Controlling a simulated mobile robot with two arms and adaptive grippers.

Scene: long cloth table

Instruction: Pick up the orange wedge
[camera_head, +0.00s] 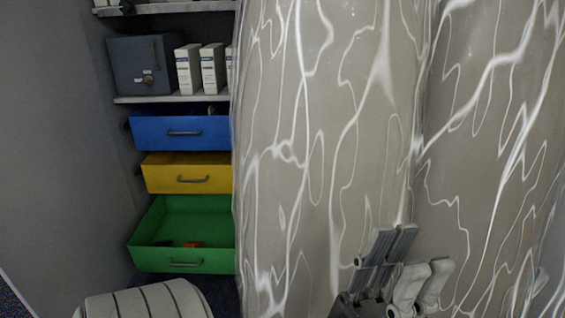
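A small orange-red piece (192,244), which may be the orange wedge, lies low inside the open green drawer (185,261) at the left. The drawer's front wall hides part of it, so its full shape cannot be told.
A yellow drawer (188,179) and a blue drawer (182,132) sit above the green one. A dark safe (140,66) and white binders (211,69) stand on the shelf above. Patterned grey cloth (330,130) fills the middle and right and hides the cabinet's right side.

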